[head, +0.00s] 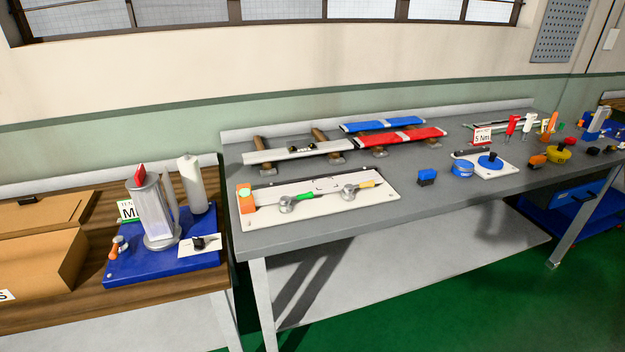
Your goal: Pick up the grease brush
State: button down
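I cannot tell for sure which thing is the grease brush. Two small handled tools, one with a green handle (304,196) and one with a yellow handle (368,184), lie at round metal pieces on a white board on the grey bench. A small orange-handled item (119,250) stands on the blue mat at the left. Several upright tools with red and orange handles, including an orange one (549,124), stand at the bench's far right. They are too small to tell apart. My gripper is not in view.
The grey bench (330,232) holds metal, blue (383,124) and red (400,137) profiles on supports. A metal jug (155,212) and white bottle (192,184) stand on the blue mat (120,270) on a wooden table. Cardboard boxes (40,255) are far left. Green floor (490,300) is clear in front.

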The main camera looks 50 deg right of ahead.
aim_at(426, 177)
jog(key=z, duration=1.7)
